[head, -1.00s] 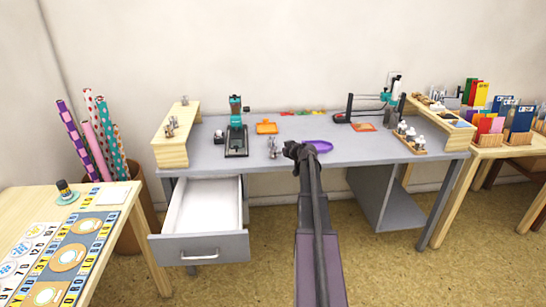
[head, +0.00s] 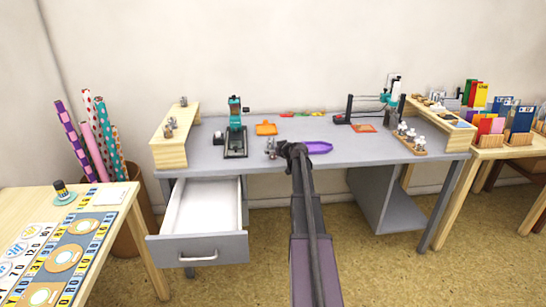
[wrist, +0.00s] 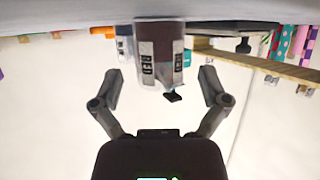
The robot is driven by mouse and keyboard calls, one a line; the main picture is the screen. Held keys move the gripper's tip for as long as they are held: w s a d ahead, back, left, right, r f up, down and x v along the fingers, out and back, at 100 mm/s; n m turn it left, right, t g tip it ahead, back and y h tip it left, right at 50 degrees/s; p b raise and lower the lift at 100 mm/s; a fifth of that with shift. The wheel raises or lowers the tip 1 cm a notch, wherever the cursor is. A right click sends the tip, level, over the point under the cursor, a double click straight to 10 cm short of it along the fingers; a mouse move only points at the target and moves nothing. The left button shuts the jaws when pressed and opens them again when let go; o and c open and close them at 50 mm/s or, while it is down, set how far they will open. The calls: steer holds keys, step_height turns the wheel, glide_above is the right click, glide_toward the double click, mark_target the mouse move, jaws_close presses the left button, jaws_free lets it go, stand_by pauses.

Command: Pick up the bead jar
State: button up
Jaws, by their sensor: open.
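In the wrist view, which looks upside down, a container with dark red contents and a "RED" label (wrist: 158,50) stands on the desk, ahead of my gripper (wrist: 162,84). The container lies between the two spread fingers in the picture, apparently untouched. I cannot tell for sure whether it is the bead jar. A second labelled container with some blue (wrist: 124,46) is partly hidden behind it. In the head view small clear-grey containers (head: 270,148) stand on the desk just left of my gripper (head: 291,150), which is dark and partly hides that area.
The grey desk (head: 210,155) has an open, empty drawer (head: 203,205) at its left front. A purple tray (head: 319,147) lies right of my gripper. A teal-and-black press (head: 236,133) stands to the left, an orange pad (head: 266,128) behind. Small bottles (head: 412,139) stand at right.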

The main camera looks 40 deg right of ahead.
steer(key=shift+w+f, duration=0.15)
steer(key=shift+w, duration=0.25)
steer(key=c, duration=1.2)
